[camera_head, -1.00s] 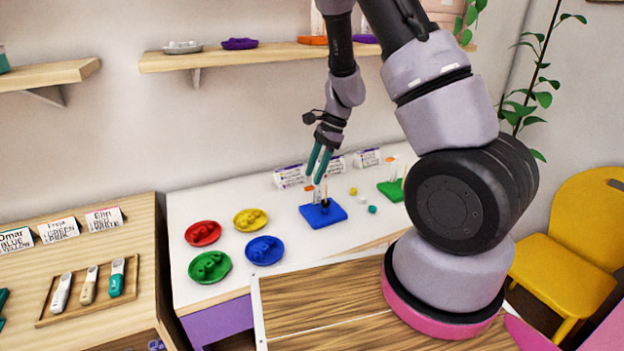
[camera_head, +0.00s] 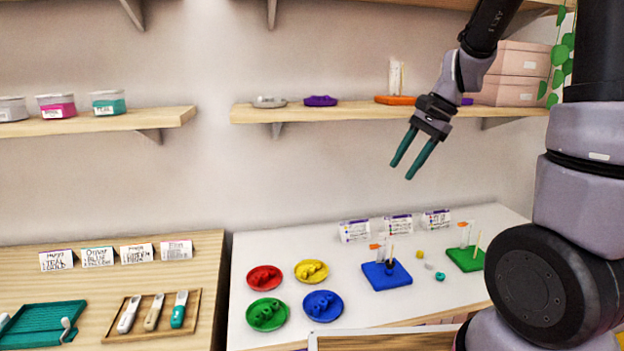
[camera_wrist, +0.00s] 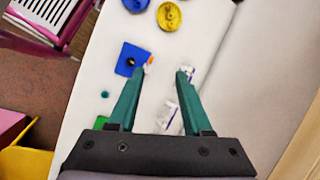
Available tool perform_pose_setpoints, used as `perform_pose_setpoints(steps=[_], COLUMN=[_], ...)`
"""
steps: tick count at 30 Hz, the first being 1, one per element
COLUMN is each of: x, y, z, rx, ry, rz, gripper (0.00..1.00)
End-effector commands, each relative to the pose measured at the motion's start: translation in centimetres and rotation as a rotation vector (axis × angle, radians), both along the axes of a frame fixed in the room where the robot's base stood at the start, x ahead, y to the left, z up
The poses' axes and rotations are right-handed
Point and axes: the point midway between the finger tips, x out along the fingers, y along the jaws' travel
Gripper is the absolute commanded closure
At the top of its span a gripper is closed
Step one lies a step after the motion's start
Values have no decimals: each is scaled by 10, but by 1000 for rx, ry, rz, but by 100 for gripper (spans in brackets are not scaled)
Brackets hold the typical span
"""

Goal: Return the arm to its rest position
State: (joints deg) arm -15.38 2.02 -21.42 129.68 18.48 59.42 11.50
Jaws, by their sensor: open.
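My gripper (camera_head: 413,154) is open and empty, raised in the air in front of the wall, above the white table (camera_head: 350,230). Its two teal fingers are spread apart and point down and left. In the wrist view my gripper (camera_wrist: 164,72) also shows nothing between its fingers. Below it on the table stands a blue board (camera_head: 386,282) with a dark bead on a peg. The gripper is well clear of the board.
Red (camera_head: 264,278), yellow (camera_head: 311,271), green (camera_head: 267,314) and blue (camera_head: 322,305) dishes of beads sit on the table. A green board (camera_head: 462,262) and loose beads lie right. A shelf (camera_head: 350,111) is close behind the gripper. A wooden side table (camera_head: 110,290) holds a tray.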

Motion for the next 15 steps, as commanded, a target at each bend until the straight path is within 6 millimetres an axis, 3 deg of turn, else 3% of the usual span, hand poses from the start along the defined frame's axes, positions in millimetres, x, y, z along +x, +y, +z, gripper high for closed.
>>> perform_pose_setpoints(steps=[1,6,15], x=[-9,-41,-102], y=[-1,-5,-15], z=[17,59,112], rx=[-5,-59,-252], ry=[-53,-220,-508], rz=[32,150,335], gripper=[50,50,50])
